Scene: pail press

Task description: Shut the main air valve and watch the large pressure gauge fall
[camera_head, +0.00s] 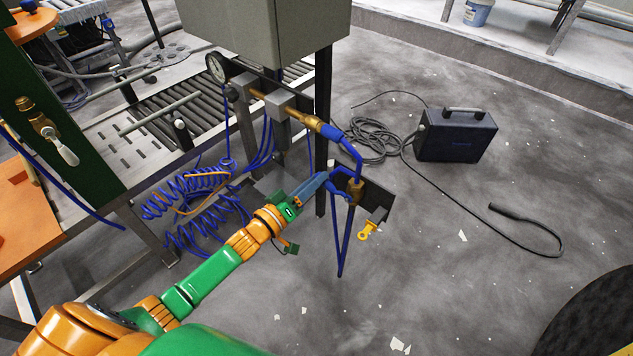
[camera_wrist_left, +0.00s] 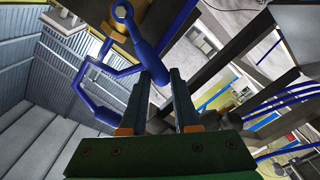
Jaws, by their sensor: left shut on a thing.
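The main air valve (camera_head: 355,189) has a brass body on blue piping, right of the dark post. Its blue lever (camera_head: 341,193) points left, toward my left gripper (camera_head: 325,181). In the left wrist view the lever's thick blue end (camera_wrist_left: 152,62) lies between the fingertips of my left gripper (camera_wrist_left: 160,74), which is shut on it. The large pressure gauge (camera_head: 217,68) is round with a pale face, left of the grey cabinet; its reading is too small to make out. My right gripper is not in view.
A yellow tag (camera_head: 368,230) hangs below the valve by a dark plate. Coiled blue hoses (camera_head: 195,195) hang left of my arm. A grey cabinet (camera_head: 265,30) overhangs the piping. A black case (camera_head: 456,135) with a cable stands on the floor at right. The floor at lower right is mostly clear.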

